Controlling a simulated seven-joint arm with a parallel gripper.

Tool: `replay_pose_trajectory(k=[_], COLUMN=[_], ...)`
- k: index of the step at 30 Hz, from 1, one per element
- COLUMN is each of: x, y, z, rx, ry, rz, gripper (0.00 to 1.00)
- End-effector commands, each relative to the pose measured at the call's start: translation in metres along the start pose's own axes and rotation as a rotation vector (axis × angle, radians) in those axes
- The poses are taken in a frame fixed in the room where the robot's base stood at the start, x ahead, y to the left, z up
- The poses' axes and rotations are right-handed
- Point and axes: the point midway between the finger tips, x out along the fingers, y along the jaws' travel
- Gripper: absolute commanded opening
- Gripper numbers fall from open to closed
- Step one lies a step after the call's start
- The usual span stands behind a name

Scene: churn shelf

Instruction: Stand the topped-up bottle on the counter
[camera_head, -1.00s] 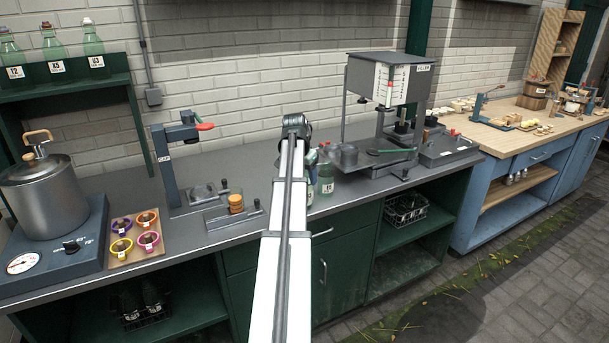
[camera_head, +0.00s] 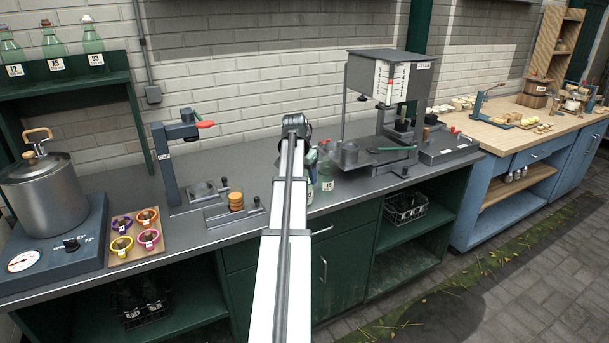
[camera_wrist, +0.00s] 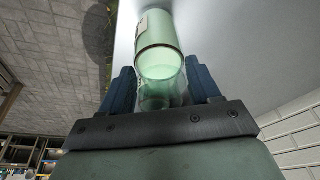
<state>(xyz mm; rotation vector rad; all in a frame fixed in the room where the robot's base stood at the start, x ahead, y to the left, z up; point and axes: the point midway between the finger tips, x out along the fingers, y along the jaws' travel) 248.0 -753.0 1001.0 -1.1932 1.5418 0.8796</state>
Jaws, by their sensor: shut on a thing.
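A pale green glass bottle (camera_wrist: 160,38) with a light label is between the two blue fingers of my gripper (camera_wrist: 160,85) in the wrist view. My gripper is shut on its narrower near end, and its body extends away toward the pale counter surface (camera_wrist: 235,45). In the head view, a labelled green bottle (camera_head: 327,180) shows just right of my arm, over the front part of the grey counter (camera_head: 262,165). A second label (camera_head: 310,196) shows beside my arm, with most of what bears it hidden. I cannot tell whether the held bottle touches the counter.
A pot (camera_head: 45,195) stands far left. Several bottles (camera_head: 55,60) stand on the green shelf.

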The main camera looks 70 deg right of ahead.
Motion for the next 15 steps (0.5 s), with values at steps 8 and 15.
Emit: replay_pose_trajectory(k=[8,15], x=[-0.0002,0.0], y=[0.0,0.0], z=[-0.0001,-0.0001], rx=[0.0,0.0], ry=[0.0,0.0], rz=[0.0,0.0], gripper=[0.83,0.92])
